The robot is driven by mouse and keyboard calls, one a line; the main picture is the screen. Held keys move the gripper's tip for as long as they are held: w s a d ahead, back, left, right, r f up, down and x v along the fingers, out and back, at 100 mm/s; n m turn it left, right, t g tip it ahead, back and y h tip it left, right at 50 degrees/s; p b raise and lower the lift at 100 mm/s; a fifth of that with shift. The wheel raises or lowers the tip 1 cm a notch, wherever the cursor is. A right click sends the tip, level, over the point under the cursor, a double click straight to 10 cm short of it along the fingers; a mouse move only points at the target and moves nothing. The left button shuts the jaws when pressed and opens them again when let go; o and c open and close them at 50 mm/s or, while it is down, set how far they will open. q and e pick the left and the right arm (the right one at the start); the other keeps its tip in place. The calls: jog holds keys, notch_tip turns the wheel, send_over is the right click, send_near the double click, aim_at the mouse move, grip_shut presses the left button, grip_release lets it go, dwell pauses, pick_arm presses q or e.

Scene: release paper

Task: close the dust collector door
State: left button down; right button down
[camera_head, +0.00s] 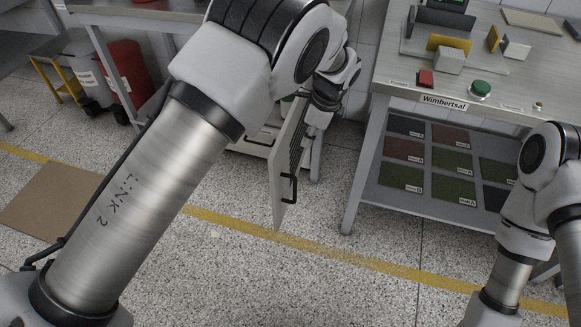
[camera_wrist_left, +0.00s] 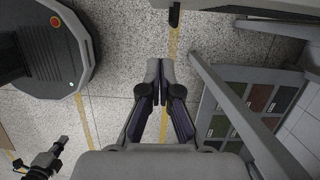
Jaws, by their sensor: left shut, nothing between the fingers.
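The dust collector door (camera_head: 283,165) is a pale, narrow-looking panel standing swung out from a low white cabinet (camera_head: 250,146), with a black handle (camera_head: 291,188) near its outer edge. My left gripper (camera_head: 316,120) is just right of the door in the head view, partly hidden by its wrist. In the left wrist view its fingers (camera_wrist_left: 160,68) are together and empty. A pale panel edge, seemingly the door (camera_wrist_left: 255,9), crosses the top there, apart from the fingertips. My right gripper seems to show small at the lower left (camera_wrist_left: 46,160); its jaws are unclear.
A workbench (camera_head: 400,75) with colored mats on its lower shelf stands at the right; its front leg (camera_head: 362,175) is near the door. A red bin (camera_head: 127,72) is at the back left. A brown mat (camera_head: 50,198) lies at the left. The floor before the door is clear.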

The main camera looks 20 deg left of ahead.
pick_arm(q)
jog(key=a+f+b, duration=0.1)
jog(key=a+f, duration=0.5)
jog(key=f, duration=0.3)
jog(key=shift+a+f, duration=0.15)
jog(key=shift+a, duration=0.15)
jog(key=shift+s, duration=0.1)
